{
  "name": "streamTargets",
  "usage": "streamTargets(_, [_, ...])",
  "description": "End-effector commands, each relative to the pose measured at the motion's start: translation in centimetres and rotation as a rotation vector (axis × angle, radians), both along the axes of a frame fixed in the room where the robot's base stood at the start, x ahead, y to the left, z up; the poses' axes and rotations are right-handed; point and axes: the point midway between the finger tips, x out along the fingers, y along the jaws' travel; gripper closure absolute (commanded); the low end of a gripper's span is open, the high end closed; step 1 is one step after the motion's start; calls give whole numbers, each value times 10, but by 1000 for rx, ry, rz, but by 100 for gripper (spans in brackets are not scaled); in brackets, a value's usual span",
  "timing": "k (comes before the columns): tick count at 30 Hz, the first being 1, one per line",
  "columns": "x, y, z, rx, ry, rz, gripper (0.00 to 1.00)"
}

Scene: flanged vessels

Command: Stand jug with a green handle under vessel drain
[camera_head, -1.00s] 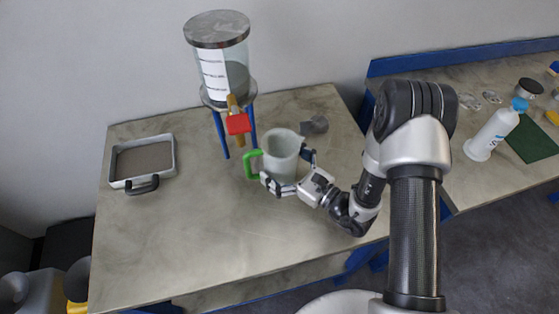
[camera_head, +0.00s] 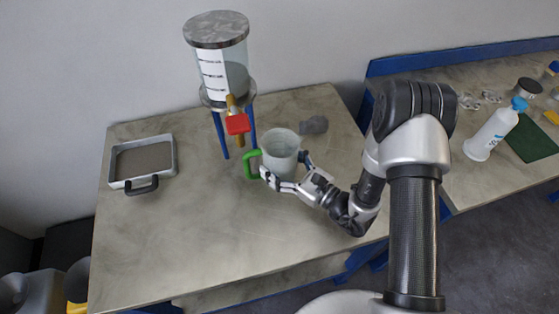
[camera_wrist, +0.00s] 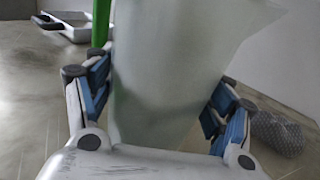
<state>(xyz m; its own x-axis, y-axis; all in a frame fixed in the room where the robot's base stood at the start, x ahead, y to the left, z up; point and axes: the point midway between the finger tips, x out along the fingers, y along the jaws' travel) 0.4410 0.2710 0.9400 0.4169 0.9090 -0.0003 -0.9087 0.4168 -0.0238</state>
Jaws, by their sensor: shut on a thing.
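The jug (camera_head: 281,150) is whitish and translucent, with a green handle (camera_head: 252,165) on its left. It stands upright at the right front of the vessel. My gripper (camera_head: 284,173) is shut on the jug's body from the front right, one finger on each side; the wrist view shows the jug (camera_wrist: 170,70) between the blue-padded fingers (camera_wrist: 158,108). The clear vessel (camera_head: 221,65) stands on blue legs at the back of the table. Its brass drain with a red valve handle (camera_head: 237,124) is left of and behind the jug. I cannot tell whether the jug's base touches the table.
A grey tray (camera_head: 173,157) with a black handle lies at the left of the table (camera_head: 200,230). A grey lump (camera_head: 314,125) lies right of the jug. A white bottle with a blue cap (camera_head: 495,130) stands on the right bench. The front of the table is clear.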

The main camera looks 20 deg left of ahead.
Motion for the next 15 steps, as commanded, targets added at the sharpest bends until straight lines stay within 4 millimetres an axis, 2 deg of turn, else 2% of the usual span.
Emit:
streamTargets(5, [0,0,12,0,-2,0,56])
streamTargets(11, [0,0,39,1,-4,0,56])
streamTargets(15, [-10,-28,36,0,4,-8,56])
